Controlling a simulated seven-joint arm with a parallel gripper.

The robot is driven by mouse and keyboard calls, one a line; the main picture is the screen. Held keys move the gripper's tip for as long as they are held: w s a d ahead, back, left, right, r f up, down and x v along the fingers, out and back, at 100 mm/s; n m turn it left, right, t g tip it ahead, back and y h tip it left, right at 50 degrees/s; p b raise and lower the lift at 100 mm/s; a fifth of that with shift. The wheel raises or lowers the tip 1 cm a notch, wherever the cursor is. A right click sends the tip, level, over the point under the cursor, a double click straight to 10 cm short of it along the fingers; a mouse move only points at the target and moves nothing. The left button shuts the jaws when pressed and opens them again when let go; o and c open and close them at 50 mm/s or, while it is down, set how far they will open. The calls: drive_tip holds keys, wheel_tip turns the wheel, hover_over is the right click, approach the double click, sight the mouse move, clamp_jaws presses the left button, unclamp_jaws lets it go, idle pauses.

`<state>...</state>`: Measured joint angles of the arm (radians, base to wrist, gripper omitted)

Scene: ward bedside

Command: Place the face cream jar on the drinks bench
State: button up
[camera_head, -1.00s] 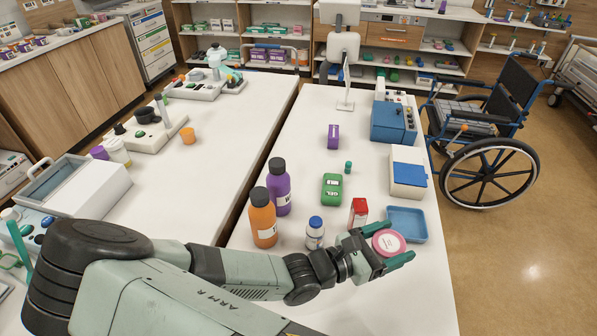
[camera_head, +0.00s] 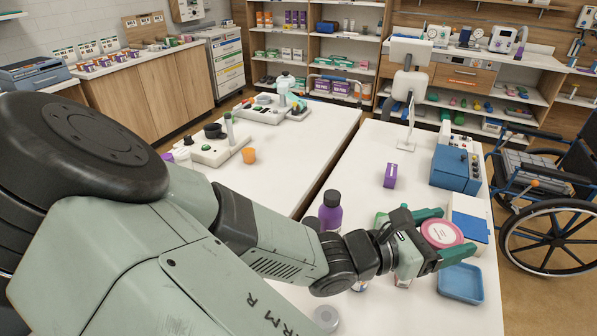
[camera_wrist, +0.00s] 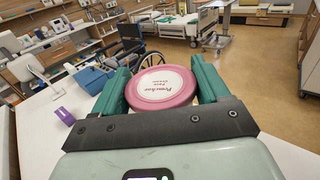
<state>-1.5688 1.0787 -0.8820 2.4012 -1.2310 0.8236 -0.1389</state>
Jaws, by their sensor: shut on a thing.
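The face cream jar (camera_head: 441,233) is round and pink with a white printed lid. My gripper (camera_head: 452,231) is shut on it, with one green finger on each side. In the wrist view the jar (camera_wrist: 162,87) sits between both fingers, its lid facing the camera. In the head view it is held above the right white bench (camera_head: 400,318), behind and left of the blue tray. That bench carries a purple bottle (camera_head: 330,212); no sign shows which surface is the drinks bench.
The blue tray (camera_head: 461,283), a blue-and-white box (camera_head: 470,222), a purple box (camera_head: 390,175) and a blue device (camera_head: 455,170) stand on the right bench. A left white bench (camera_head: 290,150) lies across a narrow gap. A wheelchair (camera_head: 550,215) stands at right. My arm hides the near bench.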

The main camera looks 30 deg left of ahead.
drive_tip(key=w+a+n+t+y, duration=0.1)
drive_tip(key=a+n+y, duration=0.1)
drive_tip(key=a, duration=0.5)
drive_tip(key=a+f+n+t+y, duration=0.1)
drive_tip(key=a+t+y, duration=0.1)
drive_tip(key=a, duration=0.6)
drive_tip(key=w+a+f+n+t+y, duration=0.1)
drive_tip(key=a+n+t+y, duration=0.1)
drive_tip(key=a, duration=0.6)
drive_tip(key=shift+w+n+y, duration=0.3)
drive_tip(key=shift+y, duration=0.4)
drive_tip(key=s+a+r+n+t+y, duration=0.1)
drive_tip(key=s+a+n+y, duration=0.3)
drive_tip(key=a, duration=0.8)
drive_tip(key=s+a+r+n+y, duration=0.2)
drive_tip(key=s+a+y, duration=0.4)
drive_tip(key=a, duration=0.7)
drive_tip(key=shift+h, duration=0.5)
drive_tip(key=f, duration=1.6)
drive_tip(key=shift+s+d+f, duration=0.15)
drive_tip(key=shift+s+f, duration=0.15)
drive_tip(key=shift+f, duration=2.3)
drive_tip(key=shift+f, duration=0.1)
